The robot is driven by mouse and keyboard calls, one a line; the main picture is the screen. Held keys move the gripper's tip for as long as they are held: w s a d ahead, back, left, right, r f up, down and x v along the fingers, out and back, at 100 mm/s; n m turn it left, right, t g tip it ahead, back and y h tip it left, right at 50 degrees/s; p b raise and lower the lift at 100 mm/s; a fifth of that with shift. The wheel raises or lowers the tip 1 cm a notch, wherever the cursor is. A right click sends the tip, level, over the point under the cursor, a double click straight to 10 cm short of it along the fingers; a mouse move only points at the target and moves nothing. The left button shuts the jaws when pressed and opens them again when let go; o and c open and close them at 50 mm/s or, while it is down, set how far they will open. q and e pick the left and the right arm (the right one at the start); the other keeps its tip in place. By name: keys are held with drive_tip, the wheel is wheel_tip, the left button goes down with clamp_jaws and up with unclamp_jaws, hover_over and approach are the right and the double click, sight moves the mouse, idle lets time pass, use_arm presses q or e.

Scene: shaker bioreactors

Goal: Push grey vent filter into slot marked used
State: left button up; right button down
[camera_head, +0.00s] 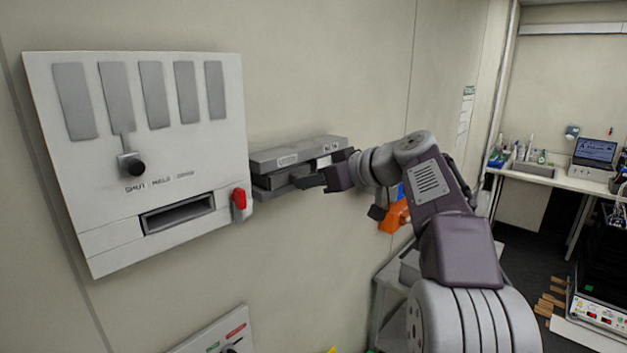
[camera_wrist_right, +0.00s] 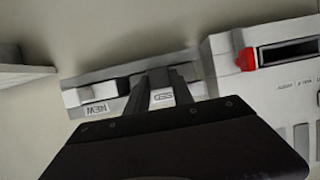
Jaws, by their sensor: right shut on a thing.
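A grey wall holder (camera_head: 284,157) with two label plates is fixed right of the white panel. In the right wrist view it appears upside down, with a "NEW" plate (camera_wrist_right: 96,108) on the left and a plate that seems to read "USED" (camera_wrist_right: 160,98) beside it. My right gripper (camera_head: 308,181) is at the holder's front, its fingers also showing in the wrist view (camera_wrist_right: 165,88). It is shut on a grey block (camera_wrist_right: 160,79), apparently the vent filter, mostly hidden by the fingers. It is at the used side; how deep it sits cannot be told. My left gripper is out of view.
The white panel (camera_head: 218,161) has a black-knobbed lever (camera_head: 133,165), a dark slot (camera_head: 178,214) and a red knob (camera_head: 239,200) close to the holder. An orange object (camera_head: 396,214) is behind my right arm. A bench with a laptop (camera_head: 594,152) stands far right.

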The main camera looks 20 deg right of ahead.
drive_tip(key=shift+w+a, duration=0.1)
drive_tip(key=shift+w, duration=0.15)
drive_tip(key=c, duration=1)
unclamp_jaws()
drive_tip(key=b+v, duration=0.2)
drive_tip(key=v, duration=0.7)
drive_tip(key=shift+s, duration=0.1)
